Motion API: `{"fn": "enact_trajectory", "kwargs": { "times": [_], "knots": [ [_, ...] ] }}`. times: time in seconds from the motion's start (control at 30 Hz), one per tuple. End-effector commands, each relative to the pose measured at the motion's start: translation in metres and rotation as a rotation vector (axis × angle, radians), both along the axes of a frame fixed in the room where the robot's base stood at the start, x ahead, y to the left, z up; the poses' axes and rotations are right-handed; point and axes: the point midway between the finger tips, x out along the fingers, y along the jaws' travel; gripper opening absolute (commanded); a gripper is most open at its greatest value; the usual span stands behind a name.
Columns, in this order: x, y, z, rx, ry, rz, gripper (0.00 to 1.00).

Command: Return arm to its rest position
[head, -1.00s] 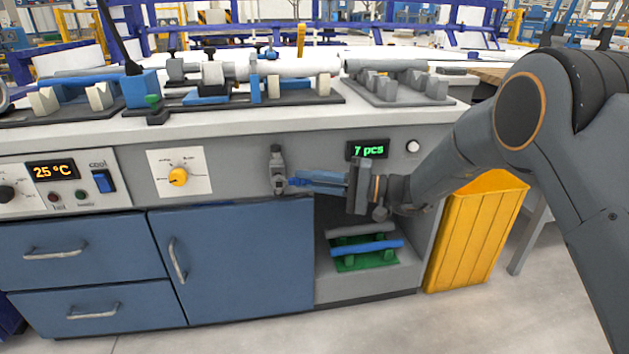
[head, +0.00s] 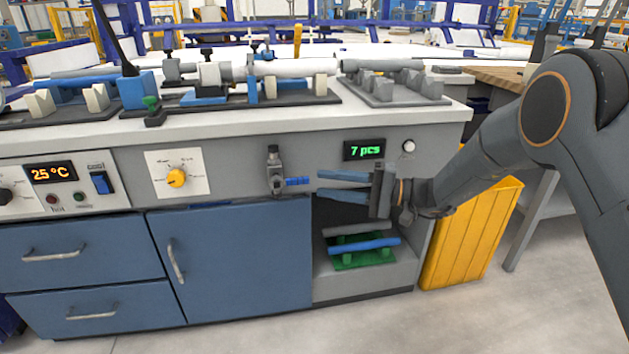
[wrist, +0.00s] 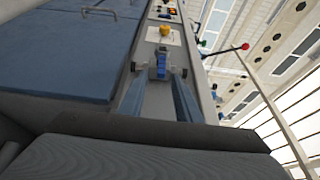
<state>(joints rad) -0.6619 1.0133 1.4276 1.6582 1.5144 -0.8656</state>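My gripper (head: 345,184) is open and empty in front of the workbench's grey front panel. Its two blue fingers point left in the head view, one above the other, with a gap between them. They also show in the wrist view (wrist: 158,100). A small grey fixture with a blue piece (head: 294,182) is on the panel, just left of the fingertips and apart from them. In the wrist view the fixture (wrist: 161,66) lies ahead, between the lines of the fingers. My arm reaches in from the right.
Below my gripper, an open compartment holds a blue pipe (head: 363,245) and a grey pipe (head: 357,229) on a green stand (head: 362,261). A yellow bin (head: 469,232) stands right of the bench. Pipes and holders fill the bench top (head: 100,140). A display reading "7 pcs" (head: 364,150) is just above.

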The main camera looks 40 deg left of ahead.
Motion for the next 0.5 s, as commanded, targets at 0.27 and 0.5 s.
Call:
{"fn": "enact_trajectory", "kwargs": {
  "times": [0.27, 0.5],
  "knots": [
    [0.0080, -0.0137, -0.0007, -0.001, 0.001, 0.001, 0.30],
    [0.0081, -0.0137, -0.0008, -0.001, 0.001, 0.001, 0.30]
  ]
}}
